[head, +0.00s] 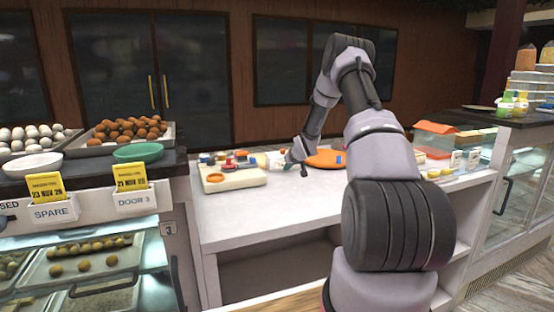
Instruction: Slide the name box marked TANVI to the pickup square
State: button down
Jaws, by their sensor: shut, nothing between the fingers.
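My gripper (305,169) is small and far off, low over the middle of the white counter (235,215). It is shut and empty, with its dark tip just left of a round orange piece (325,158). I cannot read TANVI on anything, so I cannot tell which thing is that name box. Small pale labelled pieces (456,160) stand on the counter at the right. I cannot make out a pickup square. My arm hides part of the counter.
A cream board (235,180) with small coloured items lies left on the counter. A reddish-orange-topped box (436,128) stands at the back right. Trays of sweets (130,143) and yellow date cards (131,176) fill the left display. The counter's front left is clear.

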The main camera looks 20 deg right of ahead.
jog(key=shift+w, duration=4.1)
jog(key=shift+s, duration=1.8)
jog(key=shift+r, duration=4)
jog(key=s+a+r+m+g+h, duration=0.1)
jog(key=s+a+r, duration=0.4)
jog(key=s+r, duration=0.7)
jog(key=s+a+r+m+g, duration=0.1)
jog(key=s+a+r, duration=0.5)
jog(key=s+r, duration=0.55)
jog(key=s+a+r+m+y, duration=0.1)
jog(key=s+a, duration=0.2)
jog(key=s, duration=1.3)
jog(key=s+a+r+m+g+y, duration=0.1)
jog(key=s+a, duration=0.3)
jog(key=s, duration=1.2)
jog(key=shift+s+r+y, duration=0.2)
jog(key=shift+r+y, duration=0.2)
jog(key=shift+y, duration=0.1)
